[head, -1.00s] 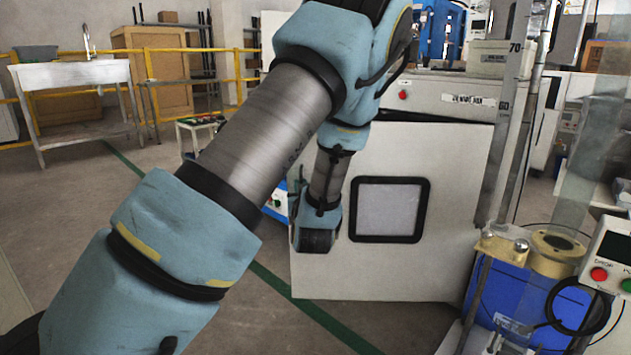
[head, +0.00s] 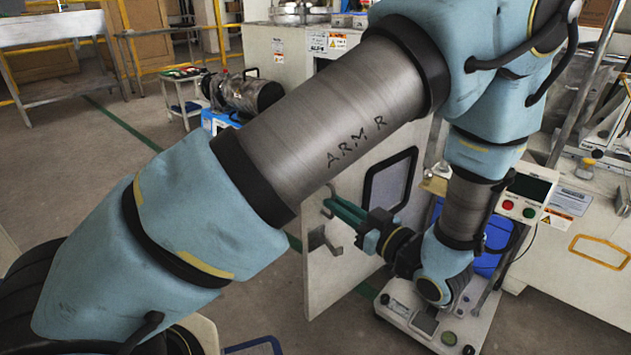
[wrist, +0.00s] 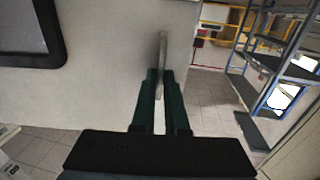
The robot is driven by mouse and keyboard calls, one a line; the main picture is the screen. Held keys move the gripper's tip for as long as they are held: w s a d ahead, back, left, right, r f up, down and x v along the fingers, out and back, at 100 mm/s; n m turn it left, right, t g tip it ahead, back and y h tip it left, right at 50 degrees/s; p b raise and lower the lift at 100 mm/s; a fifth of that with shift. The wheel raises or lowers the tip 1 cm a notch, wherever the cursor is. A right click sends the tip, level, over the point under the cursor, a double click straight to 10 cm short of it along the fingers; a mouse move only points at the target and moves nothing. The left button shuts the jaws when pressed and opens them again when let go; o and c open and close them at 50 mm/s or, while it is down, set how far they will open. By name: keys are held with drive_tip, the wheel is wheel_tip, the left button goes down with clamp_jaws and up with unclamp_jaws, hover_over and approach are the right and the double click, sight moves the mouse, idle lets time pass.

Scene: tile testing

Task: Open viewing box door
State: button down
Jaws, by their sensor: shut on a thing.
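The viewing box door (head: 335,265) is a pale panel with a black-framed window (head: 391,181). It stands swung out from the box in the head view, seen at a slant. In the wrist view the door face (wrist: 110,100) fills the left, with part of the window frame (wrist: 55,45). My gripper (head: 340,210) has green fingers at the door's free edge, beside a metal handle (head: 318,240). In the wrist view the fingers (wrist: 161,105) are shut around the upright handle (wrist: 163,55). My arm hides much of the box and the door's upper part.
A blue apparatus (head: 490,235) on a white base (head: 420,318) stands close behind my wrist, with a control box (head: 525,196) above. A motor-like machine (head: 245,92) sits back left. Metal shelving (wrist: 265,75) stands right in the wrist view.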

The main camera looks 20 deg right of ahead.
drive_tip(key=shift+s+d+r, duration=0.1)
drive_tip(key=shift+s+d, duration=0.5)
drive_tip(key=shift+s, duration=0.3)
drive_tip(key=shift+s+d, duration=0.6)
drive_tip(key=shift+s, duration=0.25)
drive_tip(key=c, duration=1)
unclamp_jaws()
drive_tip(key=shift+o, duration=0.2)
drive_tip(key=shift+a, duration=0.1)
drive_tip(key=p+v, duration=0.3)
drive_tip(key=v, duration=0.7)
drive_tip(key=shift+s, duration=0.35)
